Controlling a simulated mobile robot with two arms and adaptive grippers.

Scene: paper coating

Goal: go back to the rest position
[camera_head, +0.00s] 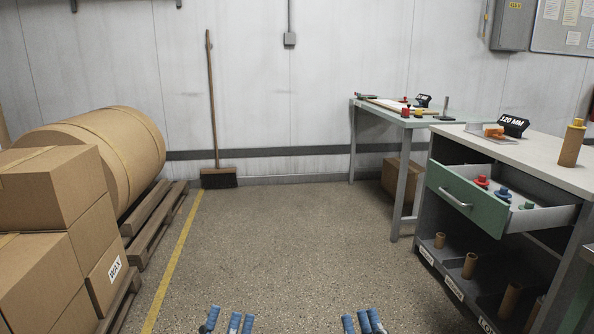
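My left gripper (229,320) shows at the bottom edge, left of the middle. My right gripper (363,320) shows at the bottom edge, right of the middle. Only their blue fingertips are in view, pointing up and away over the floor. The fingertips stand apart with gaps between them, and I see nothing held in either gripper. The rest of both grippers and both arms are below the picture.
A workbench (543,155) with an open green drawer (465,200) stands at right. A second table (437,122) stands behind it. Cardboard boxes (45,190) and a large brown roll (120,150) on pallets (160,220) fill the left. The floor (290,250) between is clear.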

